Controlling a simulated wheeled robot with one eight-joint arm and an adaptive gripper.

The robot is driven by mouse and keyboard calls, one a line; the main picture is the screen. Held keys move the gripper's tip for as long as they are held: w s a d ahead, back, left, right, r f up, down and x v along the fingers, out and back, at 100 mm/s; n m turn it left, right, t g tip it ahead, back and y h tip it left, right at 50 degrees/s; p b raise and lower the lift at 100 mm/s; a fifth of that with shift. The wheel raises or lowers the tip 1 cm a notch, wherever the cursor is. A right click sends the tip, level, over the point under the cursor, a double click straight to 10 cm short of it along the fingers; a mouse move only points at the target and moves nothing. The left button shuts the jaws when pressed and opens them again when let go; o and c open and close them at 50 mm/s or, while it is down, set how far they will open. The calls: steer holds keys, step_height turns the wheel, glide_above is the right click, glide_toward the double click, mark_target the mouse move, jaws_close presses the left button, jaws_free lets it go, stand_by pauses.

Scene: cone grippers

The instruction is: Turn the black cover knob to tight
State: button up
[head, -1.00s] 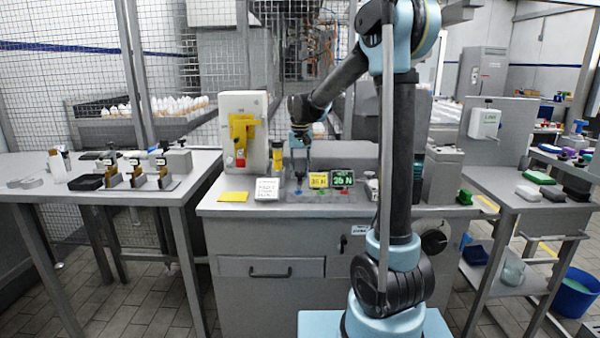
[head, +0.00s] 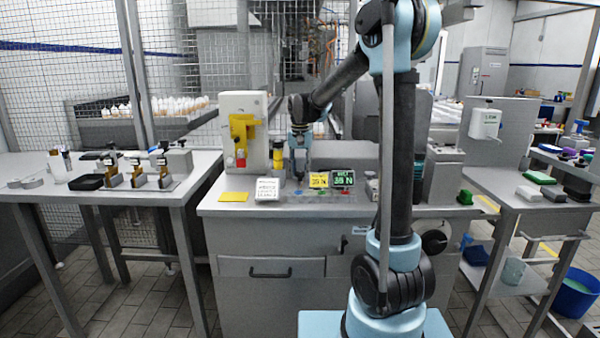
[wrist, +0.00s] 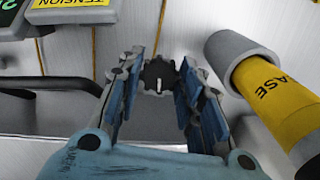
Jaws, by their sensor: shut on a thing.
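A small round black knob (wrist: 158,76) with a white pointer line sits between my fingertips in the wrist view. My gripper (wrist: 159,68) is shut on it, with a blue-padded finger on each side. The white line points roughly along the picture's vertical. In the head view my gripper (head: 299,172) points down at the counter behind the front edge, and I cannot make out the knob there. The yellow tension sign (head: 318,180) and a dark display with green digits (head: 342,178) stand to the right of it. Any tight marking by the knob is not readable.
A dark curved handle (wrist: 50,84) is on the left.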

mark_target(300, 173)
steer(key=o, duration=0.8)
step_height(300, 173, up, 12)
stand_by(0.4)
